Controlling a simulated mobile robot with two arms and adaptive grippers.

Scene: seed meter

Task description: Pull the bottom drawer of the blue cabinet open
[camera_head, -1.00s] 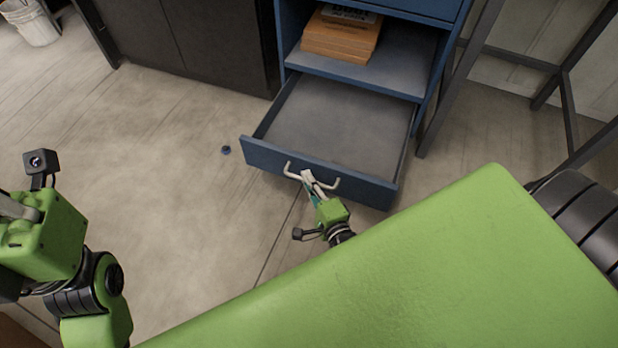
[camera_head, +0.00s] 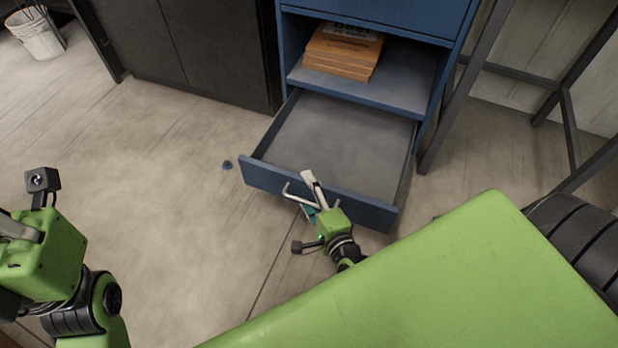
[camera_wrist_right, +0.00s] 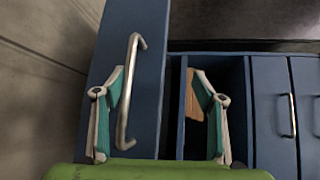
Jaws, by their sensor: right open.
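The blue cabinet (camera_head: 378,14) stands at the top centre of the head view. Its bottom drawer (camera_head: 345,140) is pulled well out and looks empty. The drawer's front carries a grey bar handle (camera_head: 291,192), which also shows in the right wrist view (camera_wrist_right: 129,95). My right gripper (camera_head: 307,184) is open at the drawer front, and one finger reaches over the front's top edge. In the right wrist view my right gripper (camera_wrist_right: 160,95) has its fingers spread either side of the handle, apart from it. My left gripper (camera_head: 15,228) is at the left edge, its fingers partly cut off.
Orange boxes (camera_head: 338,58) lie on the cabinet's open shelf (camera_head: 400,88). A black cabinet (camera_head: 200,50) stands left, and a dark metal frame (camera_head: 462,100) right. A small dark object (camera_head: 227,165) lies on the floor. The floor left of the drawer is mostly clear.

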